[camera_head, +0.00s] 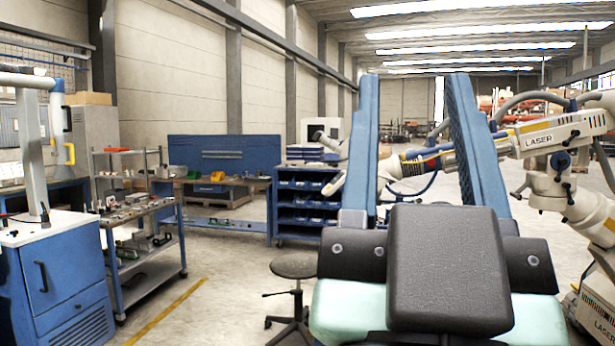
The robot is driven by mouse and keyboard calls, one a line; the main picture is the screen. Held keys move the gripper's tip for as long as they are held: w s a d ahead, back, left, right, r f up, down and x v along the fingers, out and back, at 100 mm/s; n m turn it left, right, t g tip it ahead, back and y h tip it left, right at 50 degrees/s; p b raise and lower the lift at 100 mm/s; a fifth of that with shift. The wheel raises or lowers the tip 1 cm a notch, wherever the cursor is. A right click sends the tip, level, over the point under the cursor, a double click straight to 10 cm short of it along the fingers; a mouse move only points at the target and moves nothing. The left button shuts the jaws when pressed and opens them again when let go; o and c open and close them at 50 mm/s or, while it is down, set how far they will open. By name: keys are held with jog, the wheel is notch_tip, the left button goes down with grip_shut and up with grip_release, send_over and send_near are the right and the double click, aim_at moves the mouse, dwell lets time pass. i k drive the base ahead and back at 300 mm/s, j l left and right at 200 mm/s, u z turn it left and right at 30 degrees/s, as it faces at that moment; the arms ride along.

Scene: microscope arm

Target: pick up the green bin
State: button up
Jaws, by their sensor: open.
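My gripper (413,82) fills the centre right foreground, its two tall blue fingers pointing up and standing wide apart. The gap between them is empty, and the far hall shows through it. A small green item (217,176) sits on the workbench at the back, well away from my gripper; it is too small to tell whether it is the green bin.
A metal shelf cart (150,285) and a blue cabinet (62,285) stand at left. A black stool (295,266) is just left of my gripper. A blue rack (303,205) stands behind it. White laser arms (560,140) crowd the right. Floor between cart and stool is clear.

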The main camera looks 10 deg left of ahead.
aim_at(194, 175)
jog(key=i+j+u, duration=0.55)
jog(key=i+j, duration=0.2)
jog(key=i+j+u, duration=0.25)
jog(key=i, duration=0.2)
jog(key=i+j+u, duration=0.3)
jog(key=i+u, duration=0.25)
jog(key=i, duration=0.3)
jog(key=i+l+z, duration=0.1)
jog(key=i+z, duration=0.2)
jog(key=i, duration=0.3)
jog(key=i+z, duration=0.25)
jog(key=i, duration=0.35)
jog(key=i+j+z, duration=0.3)
jog(key=i, duration=0.3)
jog(key=i+u, duration=0.25)
jog(key=i, duration=0.35)
jog(key=i+u, duration=0.25)
jog(key=i, duration=0.3)
jog(key=i+l+u, duration=0.2)
jog(key=i, duration=0.35)
jog(key=i+z, duration=0.15)
jog(key=i, duration=0.5)
jog(key=i+j+z, duration=0.15)
jog(key=i, duration=0.45)
jog(key=i+j+z, duration=0.2)
jog(key=i, duration=0.45)
jog(key=i+j+z, duration=0.1)
jog(key=i+z, duration=0.2)
jog(key=i, duration=3)
